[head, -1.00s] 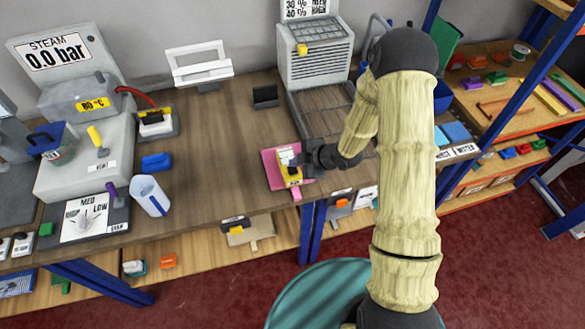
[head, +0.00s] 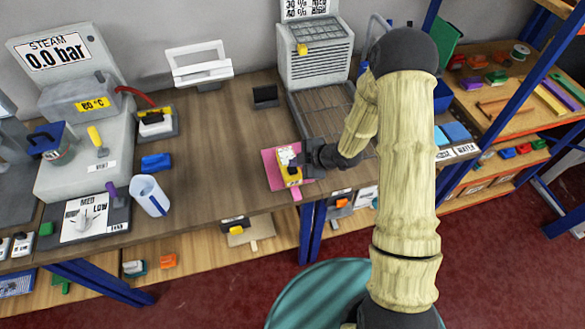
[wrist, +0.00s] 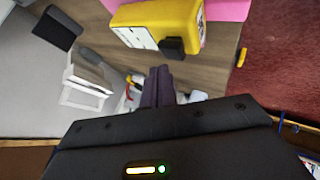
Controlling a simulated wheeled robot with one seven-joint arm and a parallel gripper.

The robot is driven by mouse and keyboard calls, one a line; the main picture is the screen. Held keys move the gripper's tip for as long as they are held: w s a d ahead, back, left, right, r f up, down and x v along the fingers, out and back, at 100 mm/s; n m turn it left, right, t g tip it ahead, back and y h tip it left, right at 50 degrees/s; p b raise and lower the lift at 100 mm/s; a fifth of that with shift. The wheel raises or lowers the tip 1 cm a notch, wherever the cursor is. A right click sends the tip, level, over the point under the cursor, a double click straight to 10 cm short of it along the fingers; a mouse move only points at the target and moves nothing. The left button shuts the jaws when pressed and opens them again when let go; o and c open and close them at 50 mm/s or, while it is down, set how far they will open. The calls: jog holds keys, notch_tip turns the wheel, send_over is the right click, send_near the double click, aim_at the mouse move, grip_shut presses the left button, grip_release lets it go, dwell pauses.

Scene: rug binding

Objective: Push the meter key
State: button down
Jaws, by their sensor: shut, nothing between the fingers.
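The yellow meter (head: 289,170) with a white label face lies on a pink mat (head: 271,168) near the bench's front edge. In the wrist view the meter (wrist: 168,22) is at the top, with a black block-like key (wrist: 172,47) standing out from its side. My gripper (head: 299,163) is at the right side of the meter in the head view. In the wrist view its dark fingers (wrist: 158,74) are closed together and empty, with the tips just short of the key. I cannot tell contact from the head view, where the gripper hides the key.
A wire rack (head: 325,105) and grey vented unit (head: 317,65) stand behind the meter. A white jug (head: 149,195), a blue block (head: 156,162) and the steam unit (head: 85,160) are on the left. The bench middle (head: 215,140) is clear.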

aim_at(296, 170)
jog(key=shift+f+b, duration=0.4)
jog(key=shift+f+b, duration=0.5)
jog(key=shift+f, duration=0.05)
dwell(0.7)
jog(key=shift+r, duration=0.15)
jog(key=shift+r+p, duration=0.7)
jog(key=shift+r, duration=0.15)
jog(key=shift+r, duration=0.1)
jog(key=shift+r+p, duration=1.95)
jog(key=shift+r, duration=0.5)
